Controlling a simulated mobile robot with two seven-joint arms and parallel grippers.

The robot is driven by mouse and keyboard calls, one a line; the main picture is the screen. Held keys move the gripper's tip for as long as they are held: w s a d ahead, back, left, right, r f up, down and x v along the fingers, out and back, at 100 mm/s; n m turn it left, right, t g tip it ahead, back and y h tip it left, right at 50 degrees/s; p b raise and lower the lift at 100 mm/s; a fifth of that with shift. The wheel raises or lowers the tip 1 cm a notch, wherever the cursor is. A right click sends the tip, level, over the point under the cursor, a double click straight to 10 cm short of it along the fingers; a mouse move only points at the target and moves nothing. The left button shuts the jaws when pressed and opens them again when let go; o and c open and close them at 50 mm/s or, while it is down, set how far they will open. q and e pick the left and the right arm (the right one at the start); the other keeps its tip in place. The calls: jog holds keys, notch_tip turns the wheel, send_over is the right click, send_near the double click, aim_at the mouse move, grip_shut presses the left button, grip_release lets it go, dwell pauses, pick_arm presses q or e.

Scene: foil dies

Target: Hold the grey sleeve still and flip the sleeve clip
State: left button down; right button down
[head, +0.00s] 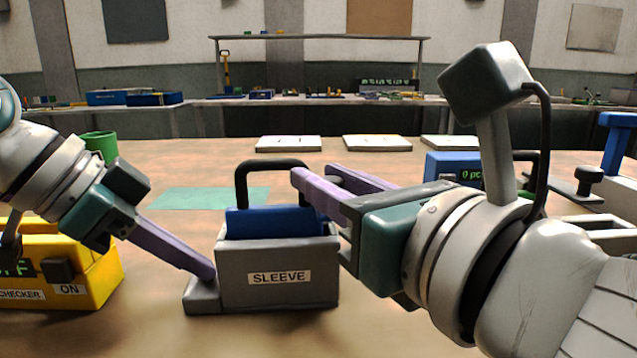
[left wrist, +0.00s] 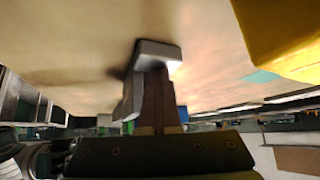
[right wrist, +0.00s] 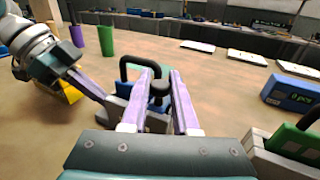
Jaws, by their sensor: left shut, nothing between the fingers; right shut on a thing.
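The grey sleeve (head: 277,285), labelled SLEEVE, stands on the table with a blue block (head: 265,222) inside and a black arched handle (head: 270,165) above. My left gripper (head: 208,275) is shut and empty; its fingertips are at the low ledge on the sleeve's left end. The ledge also shows in the left wrist view (left wrist: 158,52).
A yellow checker box (head: 95,280) stands left, close to my left arm, with a green cup (head: 98,145) behind it. A blue display box (head: 452,168) is behind my right gripper. White plates (head: 288,144) lie along the table's far side. The table's middle is mostly free.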

jog(key=shift+w+r+m+g+h, duration=0.3)
jog(key=shift+w+r+g, duration=0.15)
jog(key=shift+r+g, duration=0.45)
jog(key=shift+g, duration=0.2)
jog(key=c, duration=0.7)
grip_release()
jog(key=shift+v, duration=3.75)
jog(key=shift+a, duration=0.1)
